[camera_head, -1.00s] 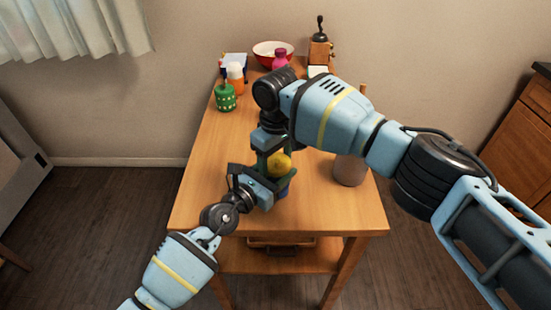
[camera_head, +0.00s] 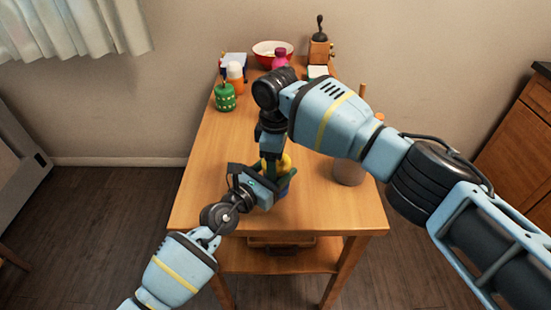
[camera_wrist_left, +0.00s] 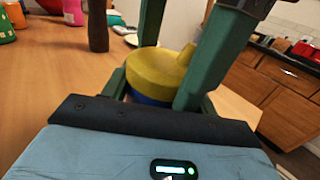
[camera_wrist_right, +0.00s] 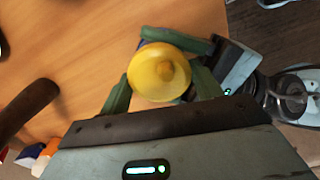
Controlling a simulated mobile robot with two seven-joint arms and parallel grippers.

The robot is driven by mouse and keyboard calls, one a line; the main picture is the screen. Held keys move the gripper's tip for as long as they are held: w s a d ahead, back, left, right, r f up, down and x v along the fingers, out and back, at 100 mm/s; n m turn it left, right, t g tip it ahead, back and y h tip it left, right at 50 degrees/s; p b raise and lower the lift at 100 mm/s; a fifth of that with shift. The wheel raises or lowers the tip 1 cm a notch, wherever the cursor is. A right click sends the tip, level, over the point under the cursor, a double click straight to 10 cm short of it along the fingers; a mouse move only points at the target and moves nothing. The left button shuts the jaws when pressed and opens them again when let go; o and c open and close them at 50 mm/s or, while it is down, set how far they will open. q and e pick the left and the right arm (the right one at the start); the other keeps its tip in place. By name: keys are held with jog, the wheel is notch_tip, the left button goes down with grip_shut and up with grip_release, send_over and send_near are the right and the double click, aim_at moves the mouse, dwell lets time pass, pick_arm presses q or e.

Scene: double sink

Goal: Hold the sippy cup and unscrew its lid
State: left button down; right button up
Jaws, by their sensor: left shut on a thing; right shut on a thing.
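The sippy cup has a yellow lid (camera_head: 285,162) and a blue body (camera_head: 283,191), and stands near the front of the wooden table. My left gripper (camera_head: 270,184) is shut on the blue body from the side, low down. My right gripper (camera_head: 272,160) comes down from above and is shut on the yellow lid. In the left wrist view the lid (camera_wrist_left: 158,72) sits on the body, with green fingers on both sides. In the right wrist view the round lid (camera_wrist_right: 158,72) with its spout lies between my right fingers. Most of the body is hidden.
A grey cylinder (camera_head: 349,173) stands right of the cup. A green jar (camera_head: 225,97), an orange and white bottle (camera_head: 235,73), a red bowl (camera_head: 272,49), a pink bottle (camera_head: 280,61) and a grinder (camera_head: 320,47) stand at the back. The table's left middle (camera_head: 215,145) is clear.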

jog(key=o, duration=1.1)
jog(key=shift+s+a, duration=0.15)
jog(key=shift+r, duration=2.4)
jog(key=c, duration=0.3)
jog(key=m, duration=0.1)
jog(key=r+m, duration=0.1)
jog(key=m, duration=0.1)
jog(key=shift+r, duration=0.3)
jog(key=shift+r+m, duration=0.4)
jog(key=shift+m, duration=0.55)
jog(key=shift+r+m, duration=0.4)
jog(key=shift+m, duration=0.55)
jog(key=shift+f, duration=0.1)
jog(key=shift+f, duration=3.9)
